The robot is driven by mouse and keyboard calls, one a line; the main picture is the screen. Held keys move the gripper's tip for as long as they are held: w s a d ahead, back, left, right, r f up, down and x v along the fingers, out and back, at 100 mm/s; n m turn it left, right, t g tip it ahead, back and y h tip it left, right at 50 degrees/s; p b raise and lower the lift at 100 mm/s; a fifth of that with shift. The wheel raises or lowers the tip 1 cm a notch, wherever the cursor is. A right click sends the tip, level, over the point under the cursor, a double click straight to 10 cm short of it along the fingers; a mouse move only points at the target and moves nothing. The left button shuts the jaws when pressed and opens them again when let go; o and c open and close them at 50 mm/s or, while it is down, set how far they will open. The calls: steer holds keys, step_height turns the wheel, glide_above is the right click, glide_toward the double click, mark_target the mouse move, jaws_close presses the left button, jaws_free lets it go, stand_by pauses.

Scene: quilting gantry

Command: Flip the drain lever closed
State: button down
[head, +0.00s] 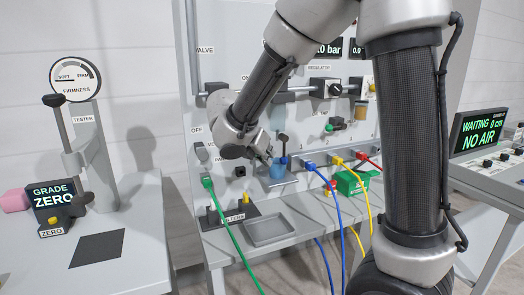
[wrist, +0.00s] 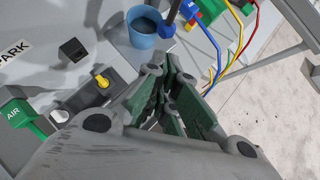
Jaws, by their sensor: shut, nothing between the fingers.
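No part in view has a readable drain label, so I cannot tell for sure which is the drain lever. A small lever with a green knob (head: 329,128) sits on the panel under the trap label, beside an amber bowl (head: 361,111). My gripper (head: 266,158) is shut and empty, low in front of the panel, left of and below that lever and apart from it. In the wrist view my gripper's green-padded fingers (wrist: 176,88) point away over the bench edge. A blue cup (head: 277,171) stands close to the fingertips; it also shows in the wrist view (wrist: 146,27).
A dark-knobbed upright rod (head: 283,138) stands by the cup. Green (head: 235,245), blue (head: 339,215), yellow (head: 366,200) and red hoses run along the bench front. A grey tray (head: 270,231) lies on the bench. A tester table (head: 140,235) stands at left, a console (head: 478,130) at right.

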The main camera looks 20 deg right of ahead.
mark_target(282, 161)
steer(key=w+d, duration=0.1)
steer(key=w+d+f, duration=0.1)
steer(key=d, duration=0.1)
steer(key=w+d+f, duration=0.1)
steer(key=d, duration=0.1)
steer(key=shift+w, duration=0.4)
